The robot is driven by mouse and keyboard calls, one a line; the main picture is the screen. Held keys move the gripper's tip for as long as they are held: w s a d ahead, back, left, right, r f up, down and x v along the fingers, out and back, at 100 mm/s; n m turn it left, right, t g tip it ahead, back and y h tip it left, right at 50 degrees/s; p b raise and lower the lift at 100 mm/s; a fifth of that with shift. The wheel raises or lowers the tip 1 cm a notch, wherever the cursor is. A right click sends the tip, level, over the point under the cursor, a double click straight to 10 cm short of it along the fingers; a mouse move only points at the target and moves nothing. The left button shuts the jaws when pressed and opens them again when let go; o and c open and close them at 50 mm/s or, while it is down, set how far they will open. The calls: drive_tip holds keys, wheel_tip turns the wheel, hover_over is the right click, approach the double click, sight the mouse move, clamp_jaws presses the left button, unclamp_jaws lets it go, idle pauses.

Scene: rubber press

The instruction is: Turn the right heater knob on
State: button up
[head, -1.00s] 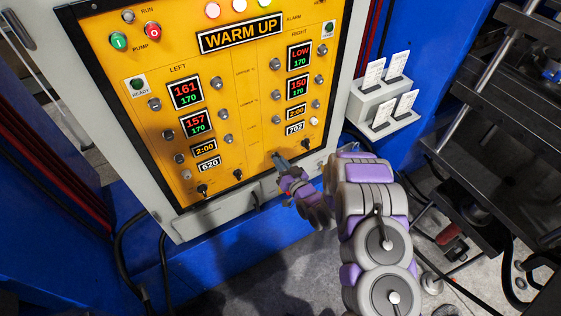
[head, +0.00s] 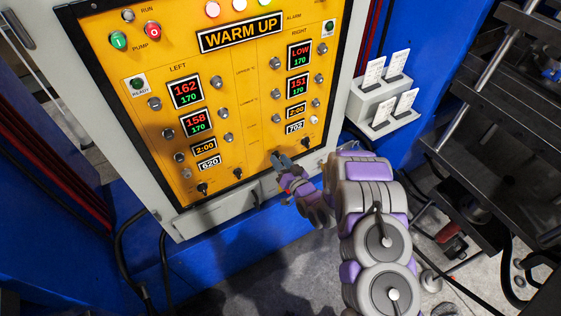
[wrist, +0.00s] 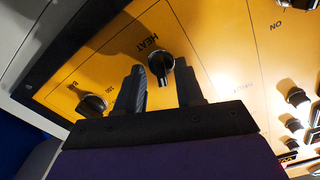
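The yellow control panel (head: 222,120) fills the upper left of the head view. A row of black knobs runs along its lower edge. My gripper (head: 279,156) is at this row, below the right column of displays. In the wrist view my gripper (wrist: 163,82) is open, with its two dark fingers apart. A black knob (wrist: 159,67) beside the label HEAT shows between the fingertips. I cannot tell whether the fingers touch it.
Another black knob (wrist: 92,105) lies just left of the fingers in the wrist view; it also shows in the head view (head: 305,143). Further left along the row is a knob (head: 238,174). A white card holder (head: 382,108) juts out right of the cabinet.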

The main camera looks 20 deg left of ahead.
drive_tip(key=p+v, duration=0.1)
drive_tip(key=v, duration=1.6)
drive_tip(key=shift+s, duration=0.15)
